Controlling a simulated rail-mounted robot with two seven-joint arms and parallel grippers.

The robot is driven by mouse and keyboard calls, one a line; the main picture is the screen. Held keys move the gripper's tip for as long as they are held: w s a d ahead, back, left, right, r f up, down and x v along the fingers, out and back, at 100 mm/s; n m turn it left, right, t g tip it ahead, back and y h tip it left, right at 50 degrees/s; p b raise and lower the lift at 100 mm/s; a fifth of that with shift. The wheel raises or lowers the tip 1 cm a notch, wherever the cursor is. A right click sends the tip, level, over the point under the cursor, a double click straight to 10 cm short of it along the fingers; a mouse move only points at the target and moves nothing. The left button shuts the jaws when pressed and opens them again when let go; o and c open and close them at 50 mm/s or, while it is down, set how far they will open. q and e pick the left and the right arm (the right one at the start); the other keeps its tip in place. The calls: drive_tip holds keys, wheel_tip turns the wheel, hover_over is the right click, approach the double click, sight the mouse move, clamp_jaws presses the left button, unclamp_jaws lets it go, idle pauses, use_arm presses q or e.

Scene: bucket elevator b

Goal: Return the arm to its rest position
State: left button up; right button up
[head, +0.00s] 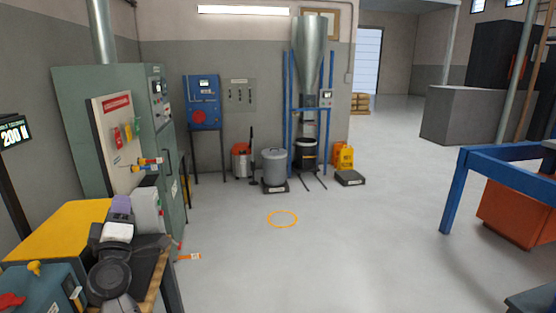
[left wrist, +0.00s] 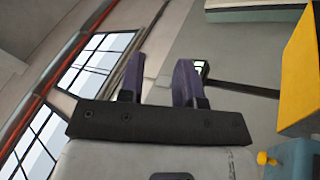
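My left gripper (head: 121,204) is at the lower left of the head view, in front of the yellow-topped unit (head: 60,231). Its purple fingers point up and away from me. In the left wrist view the two fingers of the left gripper (left wrist: 160,80) stand apart with nothing between them. My left arm is folded close at the lower left. My right arm and gripper are not in view.
A blue box (head: 45,287) with red and yellow knobs stands beside my left arm. A tall green cabinet (head: 172,150) is beyond it. A blue frame (head: 455,190) and orange bin (head: 515,215) stand at right. The middle floor with an orange ring (head: 283,227) is clear.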

use_arm(q)
drive_tip(key=s+d+m+g+h+p, duration=0.6)
drive_tip(key=s+d+m+h+p, duration=0.35)
drive_tip(key=m, duration=0.35)
drive_tip(key=s+d+f+m+g+p, duration=0.2)
drive_tip(key=s+d+f+g+p, duration=0.1)
drive_tip(key=s+p, duration=0.5)
drive_tip(key=s+d+f+m+g+p, duration=0.1)
drive_tip(key=s+d+f+g+p, duration=0.2)
drive_tip(key=s+p, duration=0.6)
drive_tip(key=s+d+f+m+g+p, duration=0.2)
drive_tip(key=s+g+p, duration=0.4)
drive_tip(key=s, duration=1.2)
drive_tip(key=d+f+p, duration=0.1)
drive_tip(key=p, duration=0.2)
drive_tip(key=shift+m, duration=0.3)
drive_tip(key=shift+s+y, duration=0.1)
drive_tip(key=shift+y, duration=0.15)
